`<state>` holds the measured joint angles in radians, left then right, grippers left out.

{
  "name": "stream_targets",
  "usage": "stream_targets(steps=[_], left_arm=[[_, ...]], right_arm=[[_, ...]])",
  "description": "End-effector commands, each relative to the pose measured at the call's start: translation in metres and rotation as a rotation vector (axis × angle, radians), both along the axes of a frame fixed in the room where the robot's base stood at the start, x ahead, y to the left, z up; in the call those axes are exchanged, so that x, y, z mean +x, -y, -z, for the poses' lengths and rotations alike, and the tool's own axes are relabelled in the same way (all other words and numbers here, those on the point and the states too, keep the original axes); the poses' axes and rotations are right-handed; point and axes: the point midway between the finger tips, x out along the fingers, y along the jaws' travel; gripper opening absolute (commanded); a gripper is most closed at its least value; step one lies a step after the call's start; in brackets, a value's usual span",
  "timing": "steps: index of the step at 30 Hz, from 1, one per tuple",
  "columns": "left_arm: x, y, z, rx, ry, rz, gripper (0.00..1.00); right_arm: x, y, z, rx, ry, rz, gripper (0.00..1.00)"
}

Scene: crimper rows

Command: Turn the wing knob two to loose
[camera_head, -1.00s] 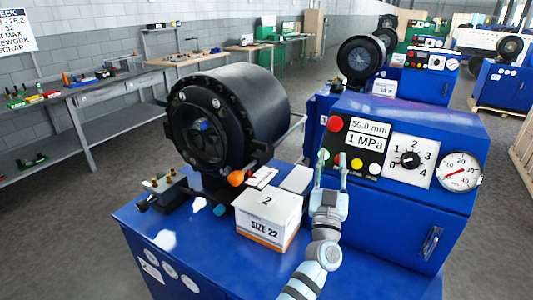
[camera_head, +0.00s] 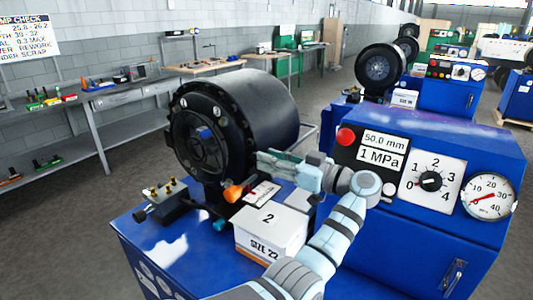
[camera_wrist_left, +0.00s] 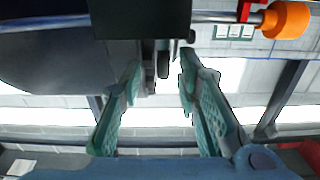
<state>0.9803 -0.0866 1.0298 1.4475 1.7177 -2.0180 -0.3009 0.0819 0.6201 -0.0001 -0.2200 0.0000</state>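My left gripper (camera_head: 264,163) reaches in beside the lower right of the black crimper head (camera_head: 252,105), its fingers pointing left. In the left wrist view the gripper (camera_wrist_left: 161,68) is open, with a gap between the fingertips. A small dark upright piece (camera_wrist_left: 163,62) shows just past that gap, below a dark block (camera_wrist_left: 125,18). It may be the wing knob, but I cannot tell, nor whether a finger touches it. No wing knob marked two is clear in the head view. The right gripper is not in view.
An orange-tipped handle (camera_head: 233,194) sticks out below the head; its orange end (camera_wrist_left: 288,20) is at the upper right in the wrist view. A white box marked 2 (camera_head: 270,230) stands on the blue base. A fixture (camera_head: 165,197) is left; the control panel (camera_head: 372,150) is right.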

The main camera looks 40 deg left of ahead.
Motion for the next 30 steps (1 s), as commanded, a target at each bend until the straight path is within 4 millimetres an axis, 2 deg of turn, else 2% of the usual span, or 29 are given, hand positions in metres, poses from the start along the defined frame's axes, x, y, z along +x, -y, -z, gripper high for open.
stream_targets(steps=[5,13,19,25,30], left_arm=[[-0.002,-0.018,0.0,0.001,0.001,0.001,0.3],[-0.002,-0.021,0.001,0.0,0.001,0.003,0.3],[-0.001,-0.02,0.0,0.0,0.001,0.003,0.0],[-0.001,-0.02,0.001,0.0,0.002,-0.001,0.0],[0.002,-0.021,0.003,-0.002,0.001,-0.07,0.0]], right_arm=[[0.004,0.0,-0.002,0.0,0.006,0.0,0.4],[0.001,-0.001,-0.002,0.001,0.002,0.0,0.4],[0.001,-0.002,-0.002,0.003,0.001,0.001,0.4],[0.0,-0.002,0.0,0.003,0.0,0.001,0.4],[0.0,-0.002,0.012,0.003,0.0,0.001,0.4]])
